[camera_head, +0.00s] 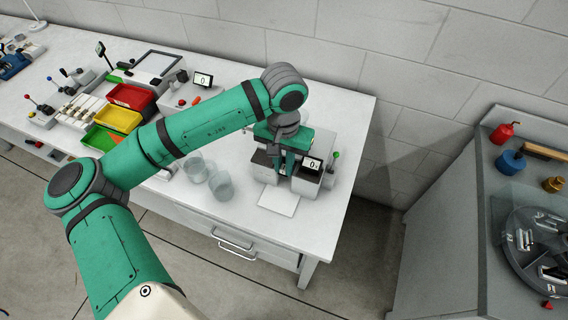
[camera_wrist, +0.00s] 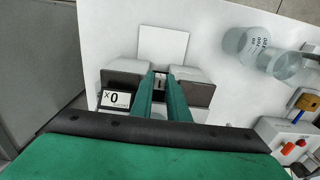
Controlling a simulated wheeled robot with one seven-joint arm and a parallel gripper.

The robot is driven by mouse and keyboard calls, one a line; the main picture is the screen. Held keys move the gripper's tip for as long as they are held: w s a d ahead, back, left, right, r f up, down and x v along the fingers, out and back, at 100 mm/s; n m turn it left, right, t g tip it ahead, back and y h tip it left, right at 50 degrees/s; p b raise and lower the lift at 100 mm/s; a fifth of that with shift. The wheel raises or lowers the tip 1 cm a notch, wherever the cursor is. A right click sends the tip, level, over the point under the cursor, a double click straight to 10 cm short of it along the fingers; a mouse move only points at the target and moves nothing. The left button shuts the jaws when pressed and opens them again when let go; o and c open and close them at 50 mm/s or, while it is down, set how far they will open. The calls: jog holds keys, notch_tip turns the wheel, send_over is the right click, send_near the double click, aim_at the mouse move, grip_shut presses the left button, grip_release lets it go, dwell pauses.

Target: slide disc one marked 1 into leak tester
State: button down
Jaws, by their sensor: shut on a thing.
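My gripper (camera_head: 283,172) points down between the two grey blocks of a device with a small display, which looks like the leak tester (camera_head: 308,183). The leak tester also shows in the wrist view (camera_wrist: 122,78). In the wrist view my gripper (camera_wrist: 160,82) is shut on a small pale piece with a dark mark, apparently disc one (camera_wrist: 160,80). The piece sits in the gap between the blocks. The fingers hide most of it, so its depth and whether it touches the blocks cannot be told. The display (camera_wrist: 115,98) reads 0.
A white plate (camera_head: 278,201) lies in front of the tester. Clear glass beakers (camera_head: 221,185) stand to its left. A second display unit (camera_head: 203,80) and red (camera_head: 133,97), yellow (camera_head: 117,118) and green bins stand further left. The table's right end is clear.

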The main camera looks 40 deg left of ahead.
jog(key=c, duration=1.6)
grip_release()
jog(key=shift+w, duration=0.15)
notch_tip(320, 180, up, 11)
jog(key=shift+f, duration=0.1)
